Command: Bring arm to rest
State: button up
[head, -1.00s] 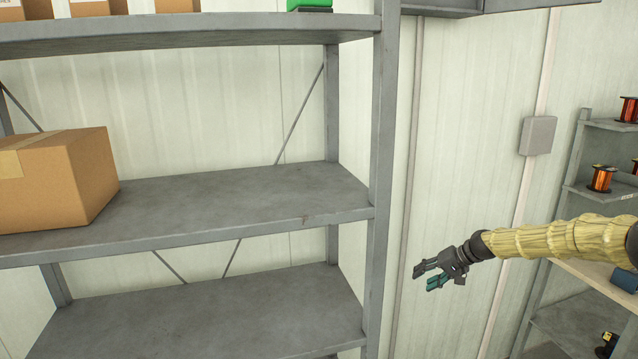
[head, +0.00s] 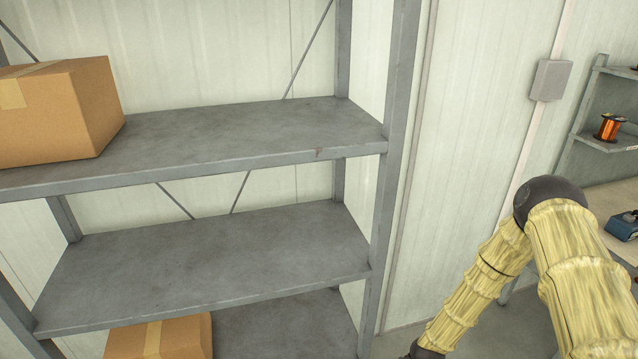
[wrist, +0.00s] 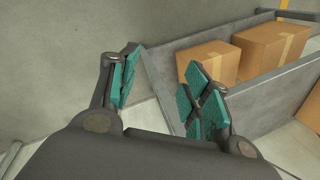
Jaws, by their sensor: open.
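My arm (head: 575,265), in a pale yellow sleeve, is folded at a dark elbow at the lower right of the head view. Its forearm slopes down and left, and the gripper end is cut off by the bottom edge there. In the wrist view my gripper (wrist: 165,95) is open and empty, with teal pads on its two spread fingers.
At right are a copper wire spool (head: 609,127) and a blue object (head: 622,226). A wall box (head: 551,80) hangs behind.

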jog(key=s+d+r+n+h+b, duration=0.15)
jog(key=s+r, duration=0.25)
jog(key=s, duration=1)
jog(key=s+a+r+n+h+p, duration=0.15)
jog(key=s+r, duration=0.25)
jog(key=s, duration=1)
jog(key=f+b, duration=0.1)
jog(key=b, duration=0.1)
jog(key=f+b, duration=0.2)
jog(key=d+f+b, duration=0.1)
jog(key=b, duration=0.1)
jog(key=shift+w+f, duration=0.25)
jog(key=shift+f, duration=0.05)
jog(key=shift+r, duration=0.1)
jog(key=shift+c, duration=0.2)
